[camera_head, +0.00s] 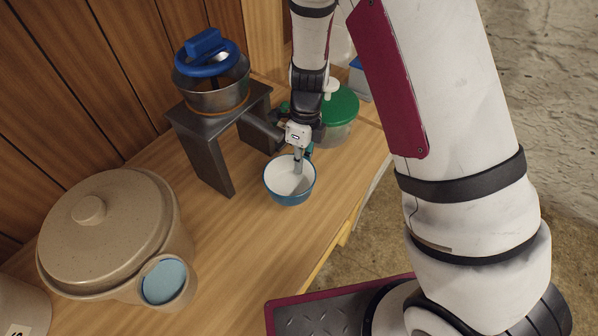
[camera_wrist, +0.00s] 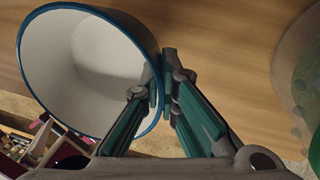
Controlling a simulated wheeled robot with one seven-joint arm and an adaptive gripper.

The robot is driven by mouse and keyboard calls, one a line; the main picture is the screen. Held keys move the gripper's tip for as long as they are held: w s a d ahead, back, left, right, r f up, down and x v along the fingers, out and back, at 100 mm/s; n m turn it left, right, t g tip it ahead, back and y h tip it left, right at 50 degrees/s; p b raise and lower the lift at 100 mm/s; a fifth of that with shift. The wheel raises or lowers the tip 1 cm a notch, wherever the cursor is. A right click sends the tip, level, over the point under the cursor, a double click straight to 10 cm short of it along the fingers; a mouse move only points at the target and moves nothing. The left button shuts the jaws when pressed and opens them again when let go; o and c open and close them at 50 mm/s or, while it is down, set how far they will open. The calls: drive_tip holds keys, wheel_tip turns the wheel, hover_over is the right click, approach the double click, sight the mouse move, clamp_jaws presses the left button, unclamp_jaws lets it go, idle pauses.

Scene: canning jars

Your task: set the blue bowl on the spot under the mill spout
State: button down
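The blue bowl (camera_head: 276,193), white inside, is at the counter's right part, just in front of the mill spout (camera_head: 262,130). My gripper (camera_head: 299,167) reaches down to the bowl's right rim. In the wrist view, the bowl (camera_wrist: 85,65) fills the upper left, and my gripper (camera_wrist: 162,82) has its green-padded fingers closed on the rim, one on each side of the wall. I cannot tell whether the bowl touches the counter. The mill (camera_head: 212,150) is a dark stand with a metal hopper and a blue handle on top. No marked spot shows under the spout.
A large lidded beige crock (camera_head: 105,230) stands at the left, with a small blue-topped pot (camera_head: 165,282) against it. A green-lidded jar (camera_head: 340,105) stands close right of my gripper. The counter (camera_head: 240,245) is clear in front of the bowl.

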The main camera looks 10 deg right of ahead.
drive_tip(key=shift+f, duration=1.85)
drive_tip(key=shift+f, duration=0.15)
drive_tip(key=c, duration=1.8)
unclamp_jaws()
